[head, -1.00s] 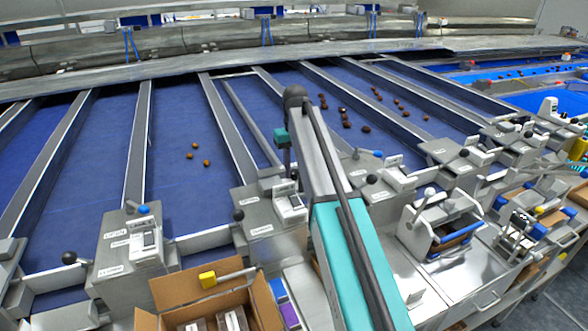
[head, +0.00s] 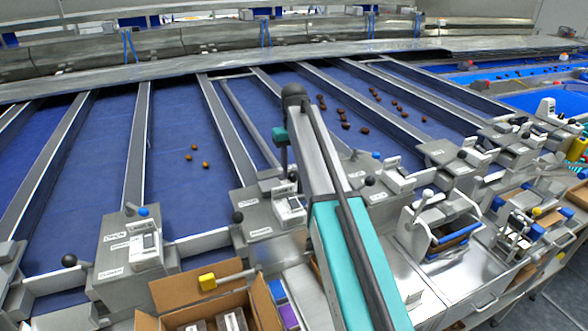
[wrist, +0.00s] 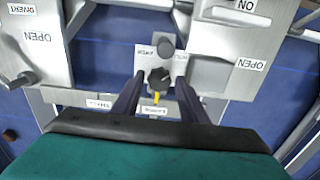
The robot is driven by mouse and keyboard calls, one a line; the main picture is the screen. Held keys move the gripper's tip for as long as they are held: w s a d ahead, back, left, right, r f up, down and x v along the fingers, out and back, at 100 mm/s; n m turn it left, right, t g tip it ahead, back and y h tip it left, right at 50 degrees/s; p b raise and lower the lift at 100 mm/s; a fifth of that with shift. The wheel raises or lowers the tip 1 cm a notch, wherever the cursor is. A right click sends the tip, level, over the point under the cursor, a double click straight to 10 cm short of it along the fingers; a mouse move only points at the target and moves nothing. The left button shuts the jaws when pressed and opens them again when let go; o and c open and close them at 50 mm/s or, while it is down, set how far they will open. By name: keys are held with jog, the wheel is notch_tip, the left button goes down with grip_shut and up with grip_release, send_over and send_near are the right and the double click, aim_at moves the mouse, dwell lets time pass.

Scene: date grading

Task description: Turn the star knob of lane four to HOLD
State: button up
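The star knob (wrist: 159,79) is dark and round, with a yellow pointer (wrist: 157,98) towards the bottom of the wrist view. My gripper (wrist: 160,82) is open, one dark finger on each side of the star knob, with a gap showing on both sides. In the head view my arm hides the gripper and this knob.
Grey housings marked OPEN (wrist: 38,38) stand on both sides in the wrist view. In the head view, blue lanes (head: 185,120) carry scattered dates (head: 345,126). A cardboard box (head: 265,305) and a metal bench (head: 455,265) lie in front of the lanes.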

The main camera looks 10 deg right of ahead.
aim_at(294, 175)
jog(key=shift+r+p, duration=1.65)
jog(key=shift+r, duration=1.45)
jog(key=shift+s, duration=0.1)
